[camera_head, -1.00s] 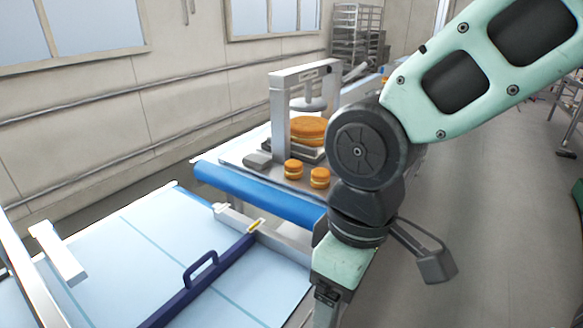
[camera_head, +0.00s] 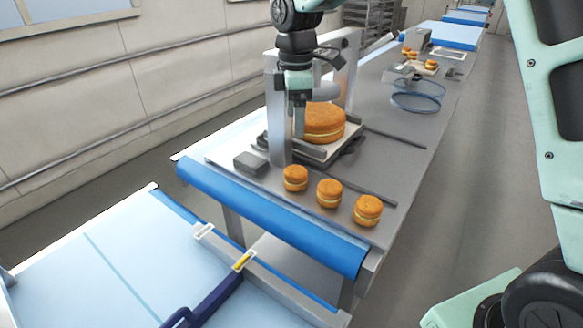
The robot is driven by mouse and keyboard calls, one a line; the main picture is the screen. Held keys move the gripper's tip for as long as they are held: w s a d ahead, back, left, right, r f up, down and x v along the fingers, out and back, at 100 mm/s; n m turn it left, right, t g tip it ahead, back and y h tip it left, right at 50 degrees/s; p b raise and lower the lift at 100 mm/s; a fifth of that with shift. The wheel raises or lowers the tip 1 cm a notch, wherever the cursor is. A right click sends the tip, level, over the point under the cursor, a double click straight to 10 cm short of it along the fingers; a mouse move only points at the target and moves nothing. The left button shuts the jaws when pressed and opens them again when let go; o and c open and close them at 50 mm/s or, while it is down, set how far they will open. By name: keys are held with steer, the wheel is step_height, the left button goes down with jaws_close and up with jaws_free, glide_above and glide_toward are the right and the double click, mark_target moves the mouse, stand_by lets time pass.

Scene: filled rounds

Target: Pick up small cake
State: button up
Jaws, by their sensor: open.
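Three small cakes stand in a slanting row on the grey work surface near its front end: the left one (camera_head: 295,178), the middle one (camera_head: 329,193) and the right one (camera_head: 367,210). Each is a round orange-brown cake with a pale filling. A large cake (camera_head: 324,122) of the same kind sits on a square plate behind them. My gripper (camera_head: 299,130) points down beside the left side of the large cake, above and behind the small cakes. It is open. Its fingertips are partly lost against the metal frame.
A metal frame (camera_head: 273,110) stands around the large cake's plate. A small grey block (camera_head: 251,163) lies left of the cakes. Blue rings (camera_head: 417,97) and more small cakes (camera_head: 431,64) are farther back. A blue roller edge (camera_head: 270,220) borders the front.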

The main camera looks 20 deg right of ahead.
mark_target(296, 170)
steer(key=f+p, duration=0.1)
steer(key=f, duration=0.3)
steer(key=f+p, duration=0.1)
steer(key=f, duration=0.3)
steer(key=w+f+p, duration=0.1)
steer(key=f, duration=0.3)
steer(key=shift+w+d, duration=0.1)
steer(key=shift+d, duration=0.25)
steer(key=shift+s+f+p, duration=0.15)
steer(key=shift+f+p, duration=0.7)
steer(key=shift+f, duration=0.55)
steer(key=shift+s+f+p, duration=0.1)
steer(key=shift+f+p, duration=0.7)
steer(key=shift+f, duration=0.55)
steer(key=c, duration=0.8)
